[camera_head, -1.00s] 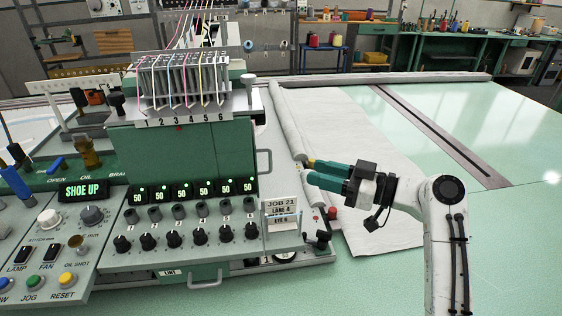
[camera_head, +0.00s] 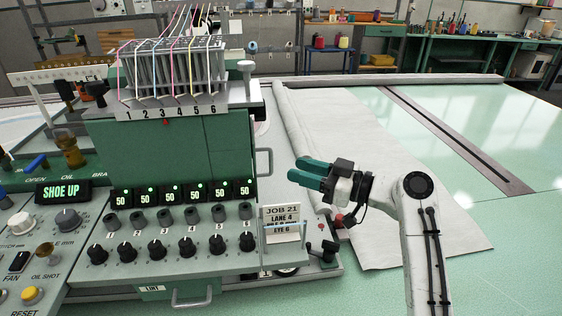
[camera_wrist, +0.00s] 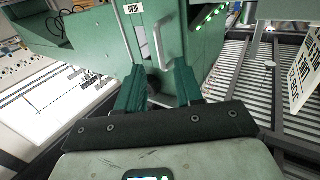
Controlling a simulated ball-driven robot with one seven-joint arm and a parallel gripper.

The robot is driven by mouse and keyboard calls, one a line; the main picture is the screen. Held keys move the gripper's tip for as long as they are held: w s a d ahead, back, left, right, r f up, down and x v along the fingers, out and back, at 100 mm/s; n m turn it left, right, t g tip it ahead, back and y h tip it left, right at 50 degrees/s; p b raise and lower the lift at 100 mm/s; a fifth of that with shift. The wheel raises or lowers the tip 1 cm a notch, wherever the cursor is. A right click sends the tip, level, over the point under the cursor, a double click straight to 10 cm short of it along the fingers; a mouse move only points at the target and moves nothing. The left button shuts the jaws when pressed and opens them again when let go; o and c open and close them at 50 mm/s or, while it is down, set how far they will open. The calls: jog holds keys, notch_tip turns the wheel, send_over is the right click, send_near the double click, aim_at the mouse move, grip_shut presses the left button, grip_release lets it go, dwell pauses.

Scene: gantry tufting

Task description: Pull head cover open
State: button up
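The head cover (camera_head: 165,152) is a green panelled box on the machine head, below the numbered thread guides. A pale bar handle (camera_head: 264,163) stands on its right side. In the wrist view the handle (camera_wrist: 162,46) is just beyond my fingertips, near a HEAD label (camera_wrist: 133,8). The cover looks closed. My gripper (camera_head: 294,173) is right of the handle and apart from it in the head view, pointing left. In the wrist view my gripper (camera_wrist: 160,72) has its two green fingers spread, with nothing between them.
A control panel with knobs (camera_head: 187,248) juts out below the cover. A LINT drawer handle (camera_head: 192,300) is low in front.

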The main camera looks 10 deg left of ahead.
jog(key=p+x, duration=0.1)
jog(key=x, duration=0.4)
jog(key=shift+w+a, duration=0.1)
jog(key=shift+a, duration=0.2)
grip_shut()
dwell(1.2)
